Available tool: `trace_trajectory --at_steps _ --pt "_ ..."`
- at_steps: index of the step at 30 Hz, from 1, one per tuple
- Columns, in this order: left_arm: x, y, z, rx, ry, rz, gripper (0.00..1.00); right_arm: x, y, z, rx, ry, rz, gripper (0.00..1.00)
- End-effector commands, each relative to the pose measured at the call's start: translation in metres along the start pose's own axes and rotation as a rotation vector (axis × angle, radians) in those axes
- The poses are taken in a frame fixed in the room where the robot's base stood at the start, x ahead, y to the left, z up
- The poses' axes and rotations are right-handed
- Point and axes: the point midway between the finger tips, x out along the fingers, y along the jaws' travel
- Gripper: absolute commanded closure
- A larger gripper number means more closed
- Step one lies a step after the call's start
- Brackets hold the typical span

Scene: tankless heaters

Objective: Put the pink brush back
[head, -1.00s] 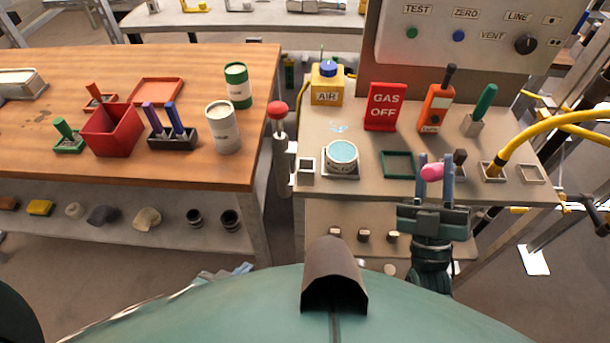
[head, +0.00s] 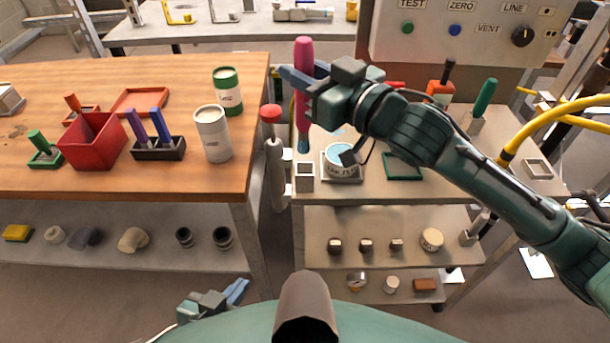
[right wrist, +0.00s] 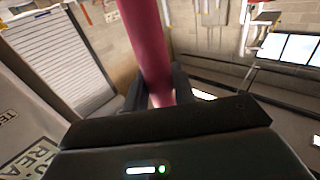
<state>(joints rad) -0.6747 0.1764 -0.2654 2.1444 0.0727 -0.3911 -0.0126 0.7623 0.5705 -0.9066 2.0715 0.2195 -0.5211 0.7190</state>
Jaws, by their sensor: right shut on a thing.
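The pink brush (head: 303,60) is upright, with its pink handle up and its teal tip down. My right gripper (head: 302,84) is shut on the handle, which also shows between the fingers (right wrist: 155,95) in the right wrist view. The brush tip appears just above a small square white holder (head: 304,183) at the left front of the grey bench, with a visible gap between them. The holder looks empty. My left gripper (head: 225,295) is low at the bottom of the head view, away from the benches; its finger gap is unclear.
A teal-topped round tin (head: 340,158) stands just right of the holder. A red-knobbed post (head: 271,115) stands close on the left. My right arm covers much of the grey bench (head: 440,183). A wooden table with red box (head: 92,140) and white can (head: 212,135) is left.

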Motion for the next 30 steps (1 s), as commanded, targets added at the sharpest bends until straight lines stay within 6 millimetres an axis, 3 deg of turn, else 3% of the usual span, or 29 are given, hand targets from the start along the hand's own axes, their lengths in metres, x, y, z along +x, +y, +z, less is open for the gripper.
trace_trajectory --at_steps 6,14,20,30 --pt "0.002 0.001 0.004 -0.009 0.004 0.005 1.0 -0.002 0.0 0.043 0.009 -0.009 0.005 0.97" --pt "0.003 -0.001 0.003 -0.013 0.009 0.004 1.0 -0.002 0.0 0.066 0.006 -0.006 0.004 0.97" --pt "0.004 -0.003 0.005 -0.018 0.013 0.001 1.0 -0.003 0.0 0.094 0.008 -0.006 0.005 0.97" --pt "0.004 -0.003 0.006 -0.023 0.012 0.001 1.0 -0.003 0.0 0.098 0.006 -0.003 0.003 0.97"
